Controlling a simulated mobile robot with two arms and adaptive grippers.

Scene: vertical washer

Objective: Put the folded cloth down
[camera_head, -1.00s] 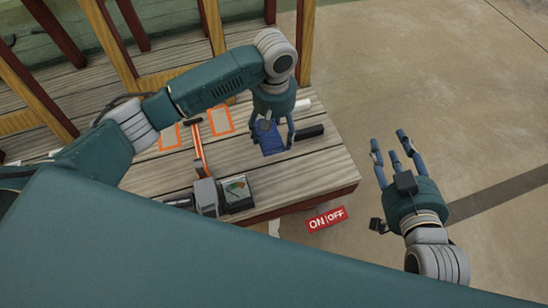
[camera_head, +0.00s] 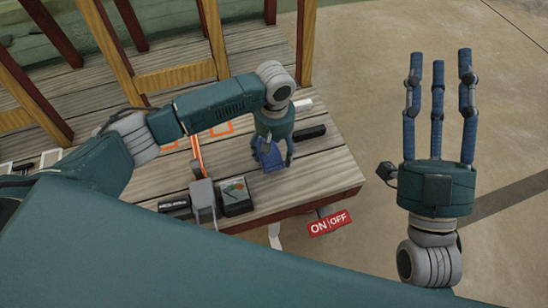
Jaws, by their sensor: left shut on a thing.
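The folded cloth (camera_head: 270,157) is blue and small. My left gripper (camera_head: 273,163) points down over the wooden table and is shut on the cloth, with fingers on either side of it. The gripper's palm hides part of the cloth. I cannot tell whether the cloth touches the boards. My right gripper (camera_head: 440,65) is open and empty, its three fingers spread apart and pointing up the picture, over the floor right of the table.
On the wooden table (camera_head: 320,172) lie a black cylinder (camera_head: 310,132), a meter (camera_head: 235,196), an orange-handled tool (camera_head: 197,150) and an orange-outlined patch (camera_head: 221,128). A red ON/OFF sign (camera_head: 330,223) is at the front edge. Wooden chair-like frames (camera_head: 175,77) stand behind.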

